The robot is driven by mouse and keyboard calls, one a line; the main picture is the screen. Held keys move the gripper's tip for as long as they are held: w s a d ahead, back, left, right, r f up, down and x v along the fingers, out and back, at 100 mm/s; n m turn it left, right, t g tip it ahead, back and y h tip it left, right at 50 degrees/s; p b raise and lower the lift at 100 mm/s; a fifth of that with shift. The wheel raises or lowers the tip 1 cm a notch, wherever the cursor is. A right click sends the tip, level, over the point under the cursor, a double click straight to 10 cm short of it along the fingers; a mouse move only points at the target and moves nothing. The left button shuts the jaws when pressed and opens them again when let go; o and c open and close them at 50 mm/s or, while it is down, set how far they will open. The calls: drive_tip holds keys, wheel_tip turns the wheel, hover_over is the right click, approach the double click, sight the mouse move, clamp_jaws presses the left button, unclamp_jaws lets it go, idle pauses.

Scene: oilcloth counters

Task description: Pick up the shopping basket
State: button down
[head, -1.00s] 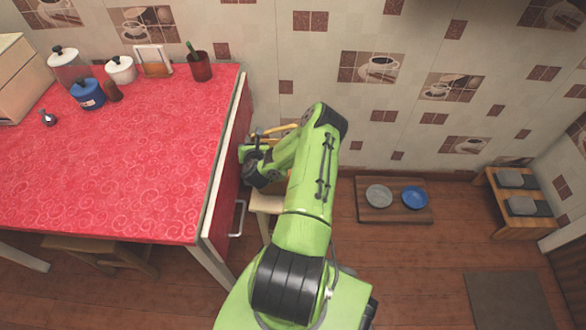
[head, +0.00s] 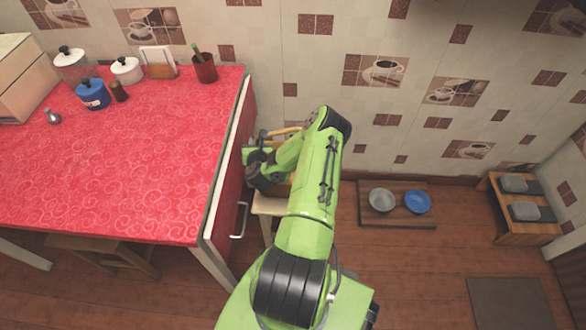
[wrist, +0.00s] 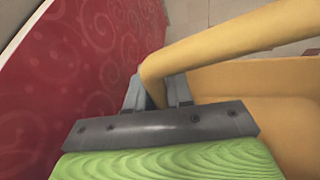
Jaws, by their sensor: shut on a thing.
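The shopping basket is yellow-orange; its thick handle (wrist: 225,45) crosses the wrist view from the middle to the upper right. Part of the basket's body (wrist: 270,105) shows behind and below the handle at the right. In the head view only a bit of the basket's handle (head: 287,131) shows past my arm, beside the red counter's right side. My gripper (wrist: 158,92) is shut on the handle near its left bend. My arm hides most of the basket in the head view.
The red-topped counter (head: 130,165) stands close left of my gripper, with jars along its back. A wooden stool (head: 268,205) is partly hidden under my arm. A wooden board (head: 395,221) with two bowls lies on the floor to the right. The tiled wall is behind.

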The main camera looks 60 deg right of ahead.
wheel_tip(320, 180, up, 10)
drive_tip(key=p, duration=0.7)
